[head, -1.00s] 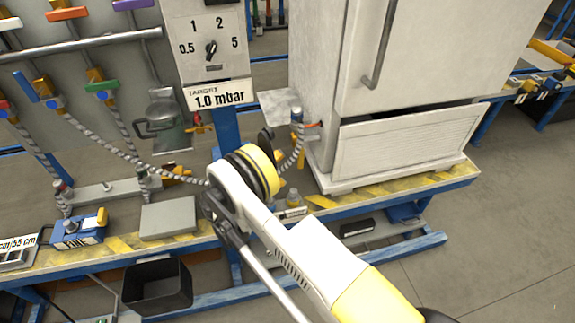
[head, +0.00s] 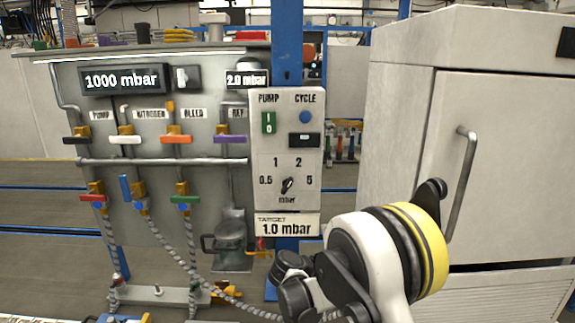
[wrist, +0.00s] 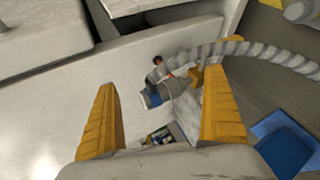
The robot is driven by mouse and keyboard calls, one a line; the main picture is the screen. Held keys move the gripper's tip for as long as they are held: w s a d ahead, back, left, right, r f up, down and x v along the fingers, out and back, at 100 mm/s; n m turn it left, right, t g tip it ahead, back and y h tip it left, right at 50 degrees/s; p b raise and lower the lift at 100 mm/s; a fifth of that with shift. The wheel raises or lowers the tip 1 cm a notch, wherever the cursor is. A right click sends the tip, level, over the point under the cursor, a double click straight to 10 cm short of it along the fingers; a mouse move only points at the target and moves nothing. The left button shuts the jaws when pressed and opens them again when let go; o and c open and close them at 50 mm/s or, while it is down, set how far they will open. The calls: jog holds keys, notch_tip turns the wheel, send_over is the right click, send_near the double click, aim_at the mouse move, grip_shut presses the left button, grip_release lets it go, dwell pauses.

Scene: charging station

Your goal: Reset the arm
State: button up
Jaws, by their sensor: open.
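My gripper (wrist: 161,84) is open, with its two yellow fingers spread apart in the wrist view. A grey cylindrical fitting (wrist: 158,93) with a small orange part shows in the gap between the fingers and appears to lie beyond them. Nothing is held. In the head view my arm rises at the bottom, right of centre, in front of the white cabinet. The fingers cannot be made out there.
The control box (head: 286,150) and valve panel (head: 150,135) stand to the left, with ribbed hoses (head: 180,250) hanging below. The white cabinet (head: 400,130) fills the right. In the wrist view, a ribbed hose (wrist: 265,55) and a blue part (wrist: 284,150) are close by.

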jog(key=s+d+r+m+y, duration=0.25)
jog(key=s+r+y, duration=0.35)
jog(key=s+r, duration=0.75)
jog(key=s+a+m+y, duration=0.1)
jog(key=s+y, duration=0.1)
jog(key=s, duration=0.7)
jog(key=s+a+f+m+t+y, duration=0.1)
jog(key=s+a+y, duration=0.1)
jog(key=s, duration=0.7)
jog(key=shift+s+a+f+y, duration=0.2)
jog(key=shift+a+y, duration=0.1)
jog(key=shift+y, duration=0.5)
